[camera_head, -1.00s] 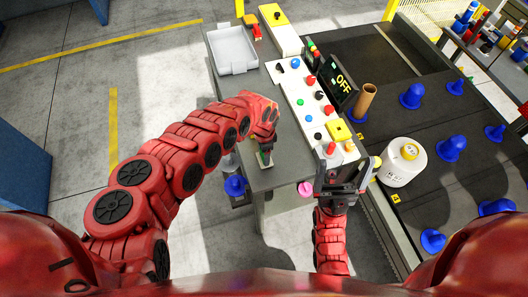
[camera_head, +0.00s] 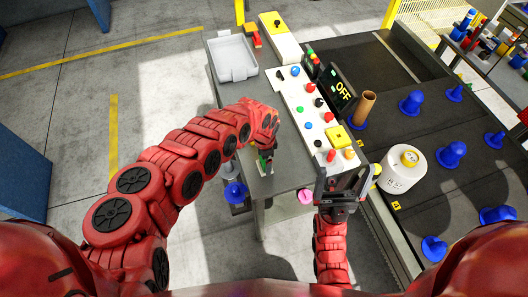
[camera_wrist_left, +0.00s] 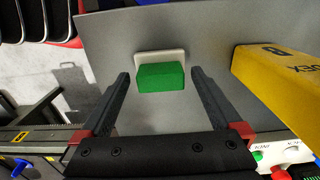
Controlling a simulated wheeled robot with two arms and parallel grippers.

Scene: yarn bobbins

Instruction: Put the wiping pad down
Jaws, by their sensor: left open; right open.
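The wiping pad, a green block on a white base (camera_wrist_left: 161,77), rests on the grey table top (camera_wrist_left: 215,30) in the left wrist view. In the head view the pad (camera_head: 264,168) shows small below my left gripper (camera_head: 265,154), partly hidden by it. My left gripper (camera_wrist_left: 160,76) is open, one finger on each side of the pad with visible gaps. My right gripper (camera_head: 346,176) is open and empty in the head view, at the table's right side near the end of the button panel.
A white button panel (camera_head: 308,112) runs along the table's right side. A grey tray (camera_head: 232,54) stands at the far end. A white canister (camera_head: 400,172) and several blue cones, one here (camera_head: 452,154), stand on the dark surface at right.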

